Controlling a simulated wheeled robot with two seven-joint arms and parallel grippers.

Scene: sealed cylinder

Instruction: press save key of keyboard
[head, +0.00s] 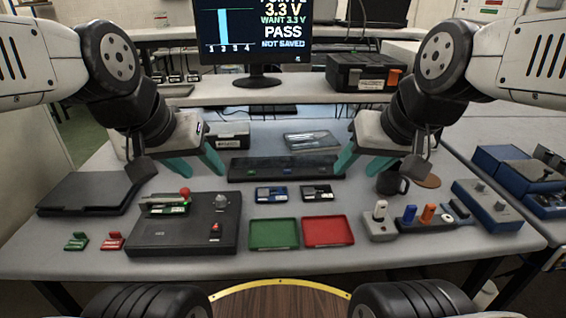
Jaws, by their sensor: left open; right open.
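The keyboard (265,172) is a long dark bar near the middle of the table. It carries a green key (251,170), a blue key (288,171) and another small coloured key to the right; I cannot read their labels. My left gripper (204,174) is open and empty, with teal fingers just left of the keyboard. My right gripper (356,172) is open and empty, near the keyboard's right end. Neither visibly presses a key. The monitor (255,30) behind reads "3.3 V", "WANT 3.3 V", "PASS" and "NOT SAVED".
A black test box (210,235) with a red knob stands front left. Green (274,234) and red (328,231) trays lie front centre, with two small boards behind them. A mug (391,182) and a blue box (487,205) stand right.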

